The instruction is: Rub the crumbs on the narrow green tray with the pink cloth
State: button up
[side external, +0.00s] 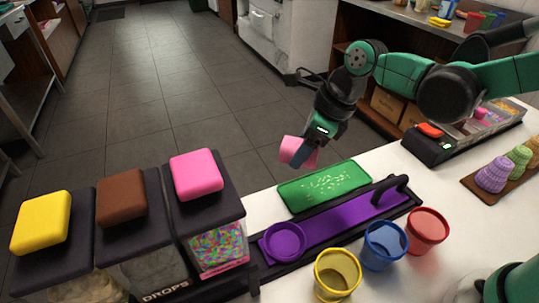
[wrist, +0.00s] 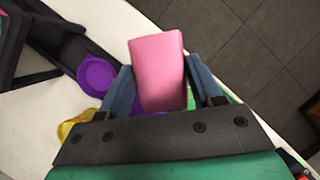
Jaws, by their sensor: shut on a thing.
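My gripper (side external: 303,155) is shut on the pink cloth (side external: 291,150) and holds it in the air, above and to the left of the far edge of the narrow green tray. The cloth also shows in the wrist view (wrist: 158,68), between the two blue-grey fingers. The green tray (side external: 290,195) lies flat on the white counter near its far edge. Pale crumbs (side external: 330,182) are scattered over the middle of the tray. In the wrist view the tray is mostly hidden behind the gripper and cloth.
A purple board (side external: 330,229) with a black handle and a purple bowl (side external: 284,242) lies nearer than the tray. Yellow (side external: 338,274), blue (side external: 384,245) and red (side external: 427,231) cups stand in front. Dispensers with a pink lid (side external: 196,174) stand left. Floor lies beyond the counter.

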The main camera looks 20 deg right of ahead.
aim_at(295, 191)
jog(key=shift+s+d+f+m, duration=0.3)
jog(key=shift+d+f, duration=0.15)
jog(key=shift+f, duration=3.5)
jog(key=shift+d+f, duration=0.15)
jog(key=shift+d, duration=0.85)
jog(key=shift+c, duration=0.5)
jog(key=shift+d+f, duration=0.15)
jog(key=shift+d, duration=4.5)
jog(key=shift+a, duration=5.8)
jog(key=shift+d+r, duration=0.15)
jog(key=shift+r, duration=3.8)
